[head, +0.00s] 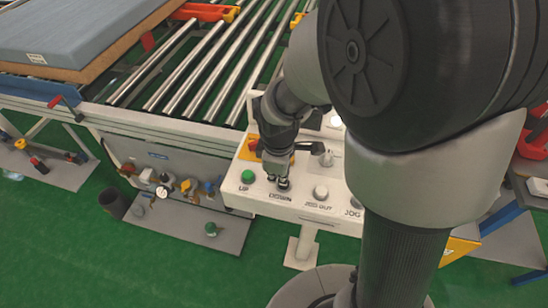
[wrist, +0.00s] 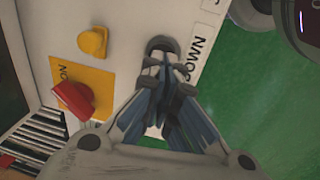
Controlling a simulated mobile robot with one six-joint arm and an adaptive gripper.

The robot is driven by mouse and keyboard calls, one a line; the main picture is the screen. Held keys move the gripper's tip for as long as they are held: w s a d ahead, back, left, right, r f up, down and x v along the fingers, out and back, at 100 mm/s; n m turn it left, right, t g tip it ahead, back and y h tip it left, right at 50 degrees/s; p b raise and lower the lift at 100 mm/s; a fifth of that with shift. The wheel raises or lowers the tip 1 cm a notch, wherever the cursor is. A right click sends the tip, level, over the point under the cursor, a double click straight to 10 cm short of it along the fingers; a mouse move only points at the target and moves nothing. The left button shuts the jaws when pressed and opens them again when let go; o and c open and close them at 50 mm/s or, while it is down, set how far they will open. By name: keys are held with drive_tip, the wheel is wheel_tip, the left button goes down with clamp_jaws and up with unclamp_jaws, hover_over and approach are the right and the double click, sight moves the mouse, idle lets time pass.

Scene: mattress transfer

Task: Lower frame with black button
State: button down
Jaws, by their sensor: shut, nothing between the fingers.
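The white control panel (head: 262,201) stands in front of the roller frame. Its black button (head: 283,185) sits above the label DOWN, and my gripper (head: 277,178) is right over it. In the wrist view, the dark round button (wrist: 161,45) shows just past the fingertips of my gripper (wrist: 162,80), beside the DOWN lettering. The fingers are shut together and empty, pointing at the button. I cannot tell whether the tips touch it or whether it is pressed. The roller frame (head: 215,72) is behind the panel, with the grey mattress (head: 75,35) on a board at upper left.
A green button (head: 248,176) marked UP is left of the black one. White buttons (head: 320,192) are on the right. Green floor lies in front.

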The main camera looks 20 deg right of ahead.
wheel_tip(320, 180, down, 2)
drive_tip(key=shift+f+b, duration=0.1)
drive_tip(key=shift+b, duration=0.35)
drive_tip(key=shift+r+p, duration=0.35)
drive_tip(key=shift+r, duration=0.05)
wheel_tip(320, 180, up, 13)
drive_tip(key=s+p, duration=0.1)
drive_tip(key=p, duration=0.5)
drive_tip(key=shift+s+a+r+p, duration=0.2)
drive_tip(key=shift+s+a+p, duration=0.15)
